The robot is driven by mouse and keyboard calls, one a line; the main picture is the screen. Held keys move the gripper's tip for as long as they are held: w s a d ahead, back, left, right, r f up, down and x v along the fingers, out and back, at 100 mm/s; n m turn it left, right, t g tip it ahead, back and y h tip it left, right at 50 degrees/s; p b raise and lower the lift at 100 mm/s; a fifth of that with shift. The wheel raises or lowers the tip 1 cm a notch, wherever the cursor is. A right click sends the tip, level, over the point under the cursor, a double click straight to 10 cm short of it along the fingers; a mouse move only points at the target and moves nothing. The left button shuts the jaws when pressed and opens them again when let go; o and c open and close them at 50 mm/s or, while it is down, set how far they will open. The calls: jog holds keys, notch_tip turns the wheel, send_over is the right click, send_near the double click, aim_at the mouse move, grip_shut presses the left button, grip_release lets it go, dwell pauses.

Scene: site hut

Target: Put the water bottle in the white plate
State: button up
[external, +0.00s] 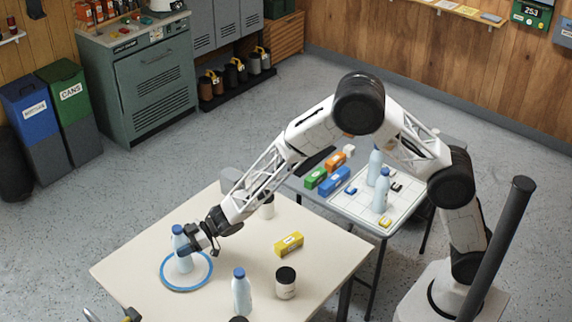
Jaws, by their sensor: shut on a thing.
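A pale blue water bottle (184,264) with a blue cap is upright in my gripper (189,249) at the left of the cream table. My gripper reaches it from the right and is shut around its middle. The white plate (190,284) with a blue rim is directly under the bottle in the picture. The bottle's base lies within the rim, but I cannot tell whether it touches the plate. A second, similar bottle (241,293) stands upright on the table, to the right of the plate.
On the cream table (135,262) are a yellow box (289,244), a dark-lidded jar (286,283) and another jar (267,208) behind my arm. A side table holds two more bottles (381,190) and coloured boxes (333,182). The table's far left is clear.

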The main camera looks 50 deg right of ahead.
jog(key=shift+f, duration=0.75)
jog(key=shift+f, duration=0.15)
jog(key=o, duration=1.2)
jog(key=v, duration=1.2)
